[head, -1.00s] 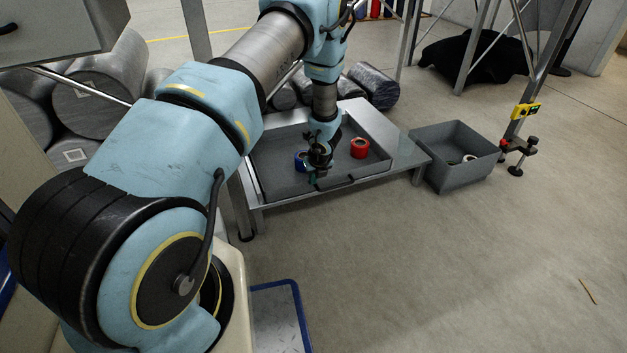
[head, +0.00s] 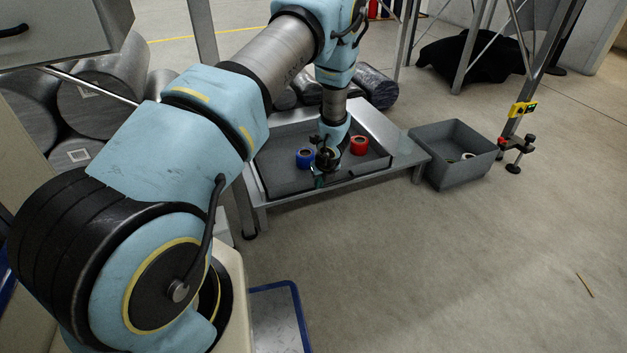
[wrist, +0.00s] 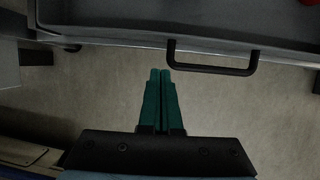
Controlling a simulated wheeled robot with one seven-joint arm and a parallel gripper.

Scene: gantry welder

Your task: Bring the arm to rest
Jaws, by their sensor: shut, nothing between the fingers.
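My gripper (head: 320,180) is at the front edge of the low metal table, in front of the tray, in the head view. In the wrist view its two green fingers (wrist: 160,100) are together with nothing between them, over bare floor just short of a black handle (wrist: 212,68). My arm reaches down over the table from the left. A blue roll (head: 305,157) sits in the tray just left of my gripper, and a red roll (head: 359,145) sits to its right. Both are apart from the fingers.
The grey tray (head: 280,178) lies on the low metal table (head: 405,152). A grey bin (head: 455,176) with rolls inside stands on the floor to the right. Metal frame legs stand beyond it. A blue-edged platform (head: 272,318) is at the bottom. The floor at right is mostly clear.

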